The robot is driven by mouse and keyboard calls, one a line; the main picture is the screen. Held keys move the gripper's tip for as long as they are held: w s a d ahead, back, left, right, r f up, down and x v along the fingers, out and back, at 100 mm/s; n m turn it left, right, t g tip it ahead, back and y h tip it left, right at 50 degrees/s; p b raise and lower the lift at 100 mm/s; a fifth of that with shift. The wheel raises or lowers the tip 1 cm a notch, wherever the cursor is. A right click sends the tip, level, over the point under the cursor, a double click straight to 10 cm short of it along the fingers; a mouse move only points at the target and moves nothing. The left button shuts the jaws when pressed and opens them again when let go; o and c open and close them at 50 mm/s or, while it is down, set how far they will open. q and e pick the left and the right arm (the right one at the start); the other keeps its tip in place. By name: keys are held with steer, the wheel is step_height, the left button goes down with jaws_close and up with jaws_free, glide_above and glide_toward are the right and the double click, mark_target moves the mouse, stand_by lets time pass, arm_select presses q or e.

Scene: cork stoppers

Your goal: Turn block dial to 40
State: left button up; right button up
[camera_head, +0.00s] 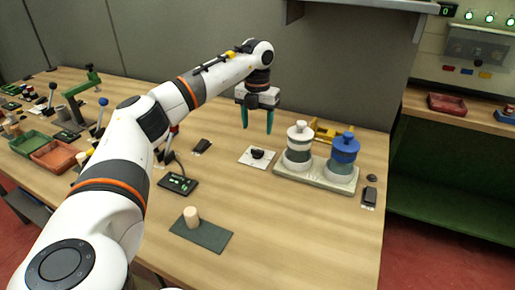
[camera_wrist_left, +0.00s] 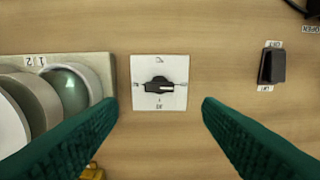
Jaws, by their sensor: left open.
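The block dial is a white square plate (camera_head: 258,156) with a black knob (camera_head: 258,153), on the wooden table. In the left wrist view the plate (camera_wrist_left: 142,65) lies flat and the black knob (camera_wrist_left: 155,86) has a white line towards the right. Small marks sit around the knob, too small to read surely. My left gripper (camera_head: 257,130) is open, with green fingers pointing down above the dial. My right gripper is not in view.
A pale base (camera_head: 315,179) with white-topped (camera_head: 299,136) and blue-topped (camera_head: 345,147) vessels stands close right of the dial. A yellow object (camera_head: 327,134) is behind. A black switch (camera_head: 201,145) lies left. A cork (camera_head: 191,216) stands on a dark mat (camera_head: 212,236) in front.

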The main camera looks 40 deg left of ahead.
mark_target(257, 150)
arm_select(q)
step_height(257, 150, down, 8)
steer(key=shift+f, duration=0.25)
steer(key=c, duration=1)
